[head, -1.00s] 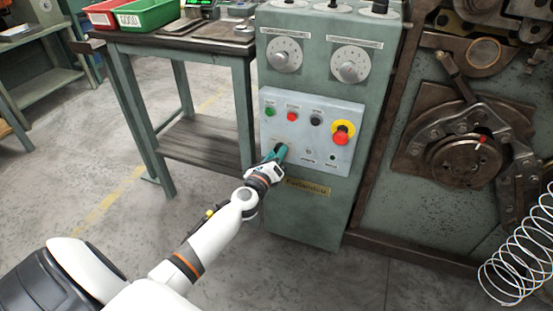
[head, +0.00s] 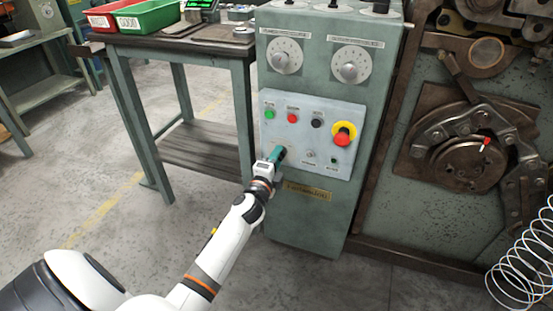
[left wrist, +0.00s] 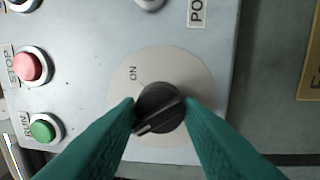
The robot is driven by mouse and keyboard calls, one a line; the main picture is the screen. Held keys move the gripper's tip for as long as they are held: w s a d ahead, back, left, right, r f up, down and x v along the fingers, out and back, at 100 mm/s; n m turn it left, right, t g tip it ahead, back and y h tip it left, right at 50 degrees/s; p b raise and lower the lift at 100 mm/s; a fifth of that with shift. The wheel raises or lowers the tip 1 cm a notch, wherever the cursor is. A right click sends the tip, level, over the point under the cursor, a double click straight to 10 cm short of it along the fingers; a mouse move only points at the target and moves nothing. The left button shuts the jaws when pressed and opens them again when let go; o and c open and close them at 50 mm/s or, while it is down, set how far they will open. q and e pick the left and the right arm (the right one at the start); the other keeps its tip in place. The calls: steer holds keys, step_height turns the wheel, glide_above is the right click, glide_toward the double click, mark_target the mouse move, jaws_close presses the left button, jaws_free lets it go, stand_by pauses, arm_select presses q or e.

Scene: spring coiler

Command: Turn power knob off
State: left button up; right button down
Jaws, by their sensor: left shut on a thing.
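The black power knob (left wrist: 160,107) sits on a round pale plate (left wrist: 200,72) in the left wrist view. ON is printed at the plate's upper left, and the white line on the knob points to the lower left, away from ON. The teal fingers of my left gripper (left wrist: 160,112) are on both sides of the knob and shut on it. In the head view my left gripper (head: 277,156) is at the lower left of the control panel (head: 330,125) and hides the knob. My right gripper is not in view.
A red emergency stop on yellow (head: 342,135) is on the panel's right. Green (head: 269,115), red (head: 292,118) and black (head: 317,123) controls sit above my gripper. A work table (head: 190,45) stands left of the cabinet; the coiling machine (head: 475,130) stands right.

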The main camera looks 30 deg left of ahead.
arm_select(q)
steer(key=shift+n, duration=1)
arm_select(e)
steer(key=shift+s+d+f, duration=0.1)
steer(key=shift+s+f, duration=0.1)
arm_select(q)
steer(key=shift+f, duration=0.1)
steer(key=o, duration=1)
steer(key=shift+c, duration=0.2)
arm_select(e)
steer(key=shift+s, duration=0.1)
arm_select(q)
steer(key=r+p+v, duration=0.1)
steer(key=v, duration=1.1)
steer(key=shift+f+p, duration=0.35)
steer(key=shift+f, duration=0.05)
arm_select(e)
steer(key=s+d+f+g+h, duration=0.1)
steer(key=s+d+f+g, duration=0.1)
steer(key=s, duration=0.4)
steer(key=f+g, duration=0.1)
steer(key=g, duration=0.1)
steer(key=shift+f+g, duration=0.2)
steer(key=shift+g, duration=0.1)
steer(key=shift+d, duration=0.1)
